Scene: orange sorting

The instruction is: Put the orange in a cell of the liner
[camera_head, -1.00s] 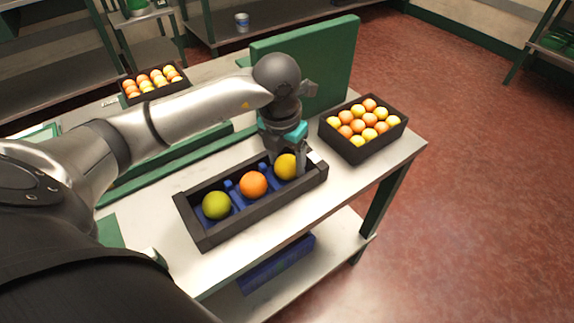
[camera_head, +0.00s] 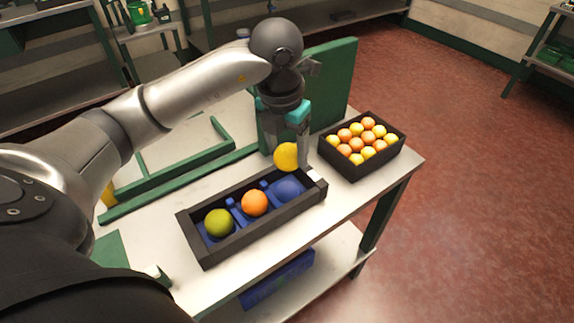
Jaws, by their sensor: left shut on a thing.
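My left gripper (camera_head: 286,145) is shut on a yellow-orange fruit (camera_head: 287,156) and holds it above the right end of a long black tray (camera_head: 254,232). The tray has a blue liner (camera_head: 289,189) with a row of cells. The right cell is empty. An orange (camera_head: 254,203) sits in the middle cell and a green fruit (camera_head: 218,222) in the left cell. The far side of the held fruit is hidden by the gripper. My right gripper is not in view.
A black crate (camera_head: 352,171) full of orange and yellow fruit stands on the table right of the tray. A green upright panel (camera_head: 335,80) stands behind the gripper. Green rails (camera_head: 165,185) lie on the table at left. A blue box (camera_head: 277,280) lies on the lower shelf.

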